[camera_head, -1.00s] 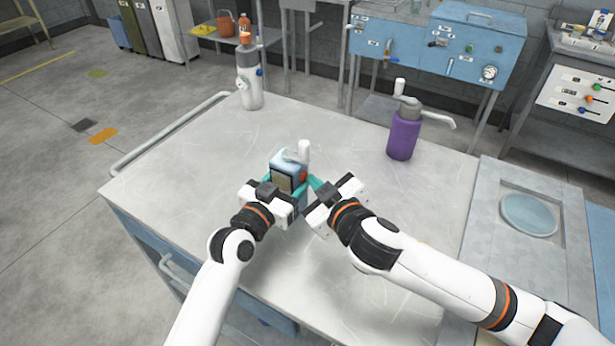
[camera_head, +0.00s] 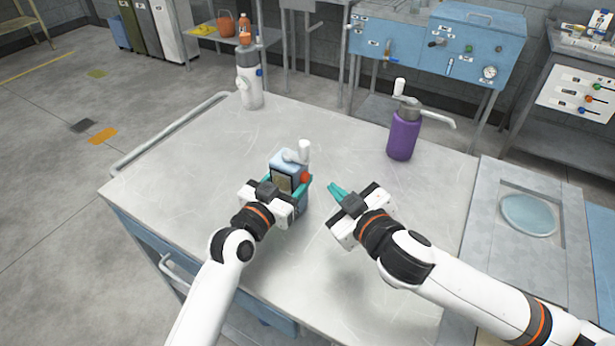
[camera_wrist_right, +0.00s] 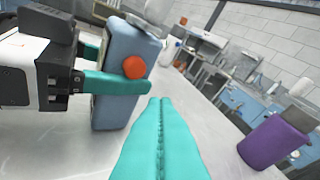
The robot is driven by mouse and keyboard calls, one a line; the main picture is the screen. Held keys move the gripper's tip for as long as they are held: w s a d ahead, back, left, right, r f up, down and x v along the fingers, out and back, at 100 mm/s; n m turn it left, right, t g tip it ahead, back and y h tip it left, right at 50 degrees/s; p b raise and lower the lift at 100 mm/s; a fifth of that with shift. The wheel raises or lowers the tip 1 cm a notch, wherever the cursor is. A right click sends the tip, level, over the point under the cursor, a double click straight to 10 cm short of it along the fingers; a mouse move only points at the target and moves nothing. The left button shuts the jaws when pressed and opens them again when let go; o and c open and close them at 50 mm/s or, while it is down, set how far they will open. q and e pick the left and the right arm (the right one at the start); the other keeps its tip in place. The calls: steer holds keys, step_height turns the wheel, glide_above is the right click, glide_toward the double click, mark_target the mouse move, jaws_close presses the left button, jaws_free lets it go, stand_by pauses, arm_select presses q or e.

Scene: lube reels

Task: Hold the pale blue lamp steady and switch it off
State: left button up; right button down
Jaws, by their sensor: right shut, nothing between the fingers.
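The pale blue lamp (camera_head: 288,162) stands upright on the metal table, a boxy body with a white top part and a red-orange round knob (camera_head: 305,177) on its right side. In the right wrist view the lamp (camera_wrist_right: 128,60) fills the upper left, its knob (camera_wrist_right: 134,67) facing me. My left gripper (camera_head: 290,186) has its teal fingers around the lamp's body, one at each side. My right gripper (camera_head: 335,189) is shut and empty, to the right of the lamp and apart from it. Its closed teal fingers (camera_wrist_right: 160,105) show in the wrist view.
A purple pump bottle (camera_head: 404,135) stands at the table's back right. A panel with a round blue basin (camera_head: 528,214) adjoins on the right. The table (camera_head: 200,155) is clear between them.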

steer(key=shift+s+d, duration=0.55)
steer(key=shift+d, duration=0.3)
arm_select(q)
steer(key=o, duration=1.3)
